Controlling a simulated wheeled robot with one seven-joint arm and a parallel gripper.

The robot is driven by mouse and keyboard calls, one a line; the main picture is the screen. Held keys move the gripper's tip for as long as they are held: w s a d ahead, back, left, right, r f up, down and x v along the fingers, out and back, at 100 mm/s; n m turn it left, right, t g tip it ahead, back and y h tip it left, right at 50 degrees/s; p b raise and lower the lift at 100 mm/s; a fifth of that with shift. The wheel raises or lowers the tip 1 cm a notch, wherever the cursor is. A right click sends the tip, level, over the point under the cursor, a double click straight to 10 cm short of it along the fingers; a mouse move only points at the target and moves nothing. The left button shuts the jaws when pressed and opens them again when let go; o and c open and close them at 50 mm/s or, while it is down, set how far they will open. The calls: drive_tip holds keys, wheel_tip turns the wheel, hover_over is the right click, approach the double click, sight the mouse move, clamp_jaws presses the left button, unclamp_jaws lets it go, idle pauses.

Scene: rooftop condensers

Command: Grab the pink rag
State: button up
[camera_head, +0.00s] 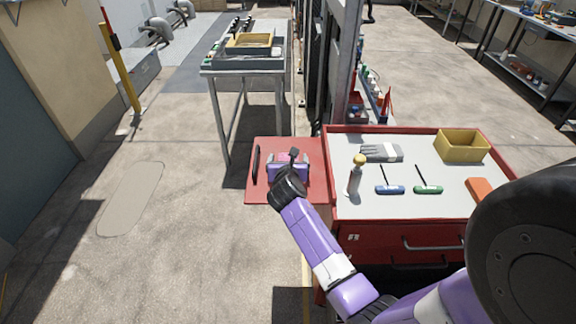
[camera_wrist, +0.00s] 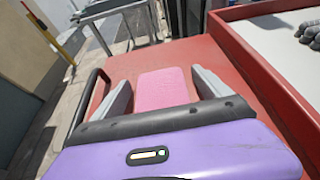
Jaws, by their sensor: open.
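The pink rag (camera_wrist: 163,90) lies flat on the red side shelf (camera_wrist: 225,62) of the tool cart. It looks like a small flat folded rectangle. My gripper (camera_wrist: 161,78) is open above the shelf, with one grey finger on each side of the rag in the wrist view. The near end of the rag is hidden behind my gripper's dark edge. I cannot tell whether the fingers touch it. In the head view my gripper (camera_head: 289,162) is over the side shelf (camera_head: 312,188) and hides most of the rag.
A black bar handle (camera_head: 256,163) runs along the shelf's left edge. A metal table (camera_head: 243,72) stands behind.

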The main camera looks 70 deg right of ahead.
drive_tip(key=c, duration=1.4)
drive_tip(key=shift+r, duration=0.1)
drive_tip(key=shift+c, duration=0.2)
